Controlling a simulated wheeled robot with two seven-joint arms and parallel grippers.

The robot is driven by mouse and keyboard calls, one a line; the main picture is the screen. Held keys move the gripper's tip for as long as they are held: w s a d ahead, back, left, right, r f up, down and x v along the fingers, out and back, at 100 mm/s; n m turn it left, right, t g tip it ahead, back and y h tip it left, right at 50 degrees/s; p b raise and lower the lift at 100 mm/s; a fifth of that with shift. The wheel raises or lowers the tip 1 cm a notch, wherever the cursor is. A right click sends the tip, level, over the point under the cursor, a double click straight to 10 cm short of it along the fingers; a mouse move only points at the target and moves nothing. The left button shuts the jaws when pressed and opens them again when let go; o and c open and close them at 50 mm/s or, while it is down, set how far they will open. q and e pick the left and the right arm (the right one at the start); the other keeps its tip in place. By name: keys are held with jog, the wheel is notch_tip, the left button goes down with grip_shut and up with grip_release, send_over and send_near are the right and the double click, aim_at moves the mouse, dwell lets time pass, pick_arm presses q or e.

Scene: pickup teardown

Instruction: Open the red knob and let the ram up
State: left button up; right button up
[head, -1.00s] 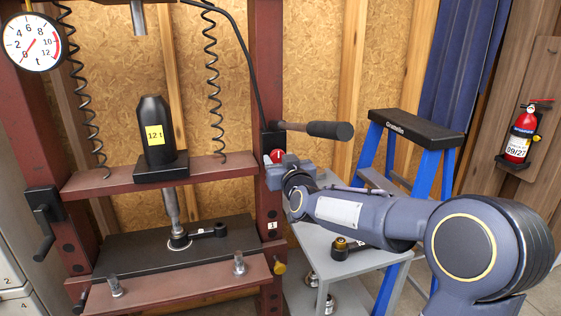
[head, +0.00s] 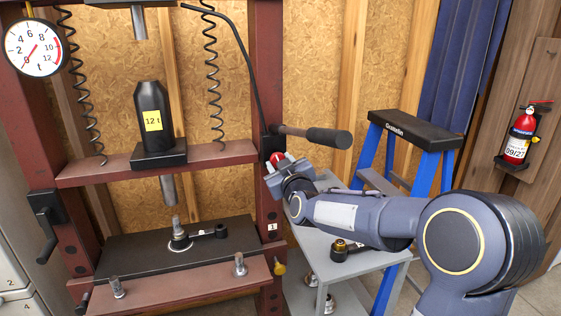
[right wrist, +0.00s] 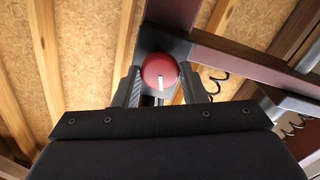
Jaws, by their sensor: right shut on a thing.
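The red knob (head: 277,157) sits on the press's right post, below the pump handle (head: 328,137). My right gripper (head: 279,167) is shut on it; in the right wrist view the knob (right wrist: 160,70), with a white mark, sits between the two fingers (right wrist: 160,88). The black 12 t jack (head: 154,115) stands upright on the red crossbeam (head: 100,172). The steel ram (head: 168,190) hangs below the beam. Its lower end is a little above the pin (head: 176,228) on the black press bed (head: 125,250). My left gripper is out of view.
Coil springs (head: 213,75) hang beside the jack. A round gauge (head: 34,47) is at the top left, its needle low. A grey cart (head: 310,250) and blue stepladder (head: 425,180) stand close to my right arm. A fire extinguisher (head: 517,138) hangs at the right.

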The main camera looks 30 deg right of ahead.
jog(key=n+p, duration=0.3)
jog(key=n, duration=0.8)
jog(key=shift+f+n, duration=0.1)
jog(key=shift+n, duration=0.3)
dwell(0.3)
jog(key=o, duration=1)
jog(key=shift+s, duration=0.15)
jog(key=v, duration=0.7)
jog(key=shift+s+a, duration=0.1)
jog(key=shift+s, duration=0.2)
